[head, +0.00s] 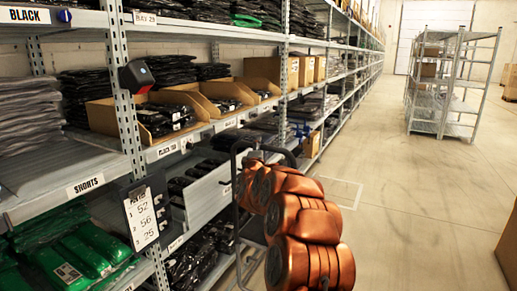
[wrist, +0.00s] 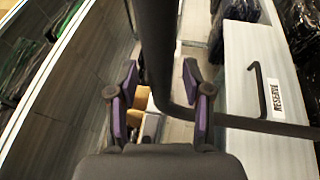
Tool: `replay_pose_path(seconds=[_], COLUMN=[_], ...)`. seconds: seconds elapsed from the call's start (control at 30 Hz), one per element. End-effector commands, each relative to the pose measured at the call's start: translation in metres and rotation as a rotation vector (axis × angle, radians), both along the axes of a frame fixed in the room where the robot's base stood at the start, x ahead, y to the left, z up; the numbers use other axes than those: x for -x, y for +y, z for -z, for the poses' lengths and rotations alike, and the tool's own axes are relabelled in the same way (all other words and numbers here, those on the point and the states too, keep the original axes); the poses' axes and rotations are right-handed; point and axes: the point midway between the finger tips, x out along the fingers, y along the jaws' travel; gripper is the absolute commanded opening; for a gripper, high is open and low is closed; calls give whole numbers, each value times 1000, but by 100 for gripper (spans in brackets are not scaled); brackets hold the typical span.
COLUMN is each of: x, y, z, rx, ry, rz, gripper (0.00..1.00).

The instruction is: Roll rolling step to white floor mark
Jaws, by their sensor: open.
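The rolling step (head: 240,196) has a dark tubular frame and stands beside the left shelving in the head view, largely hidden behind my copper arm. Its dark handrail (wrist: 157,45) runs down the middle of the wrist view and bends off to the right. My gripper (wrist: 166,82) is open, with one purple-padded finger on each side of the rail. I cannot tell whether either finger touches it. In the head view my arm hides the gripper. The white floor mark (head: 343,192), a thin rectangular outline, lies on the floor just past my arm, with nothing seen standing in it.
Shelving (head: 120,110) with clothing and cardboard bins lines the left side. A drawer labelled RESERVE (wrist: 240,75) is close on the right in the wrist view. A metal rack (head: 440,110) stands at the far right, and a brown box (head: 508,250) at the right edge. The aisle floor between is clear.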

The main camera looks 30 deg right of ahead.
Motion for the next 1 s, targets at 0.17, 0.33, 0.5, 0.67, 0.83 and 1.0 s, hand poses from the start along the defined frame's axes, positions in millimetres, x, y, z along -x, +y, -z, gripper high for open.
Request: replay_pose_path(seconds=[0.17,0.33,0.5,0.67,0.83,1.0], x=[-6,-7,-7,-7,-7,-7], y=[-4,-5,-5,-5,-5,-5], z=[-1,0,0,0,-1,0], rx=[0,-1,-1,-1,-1,-1], ry=[2,3,3,3,3,3], rz=[-1,-1,-1,-1,-1,0], gripper=[50,50,50,35,17,0])
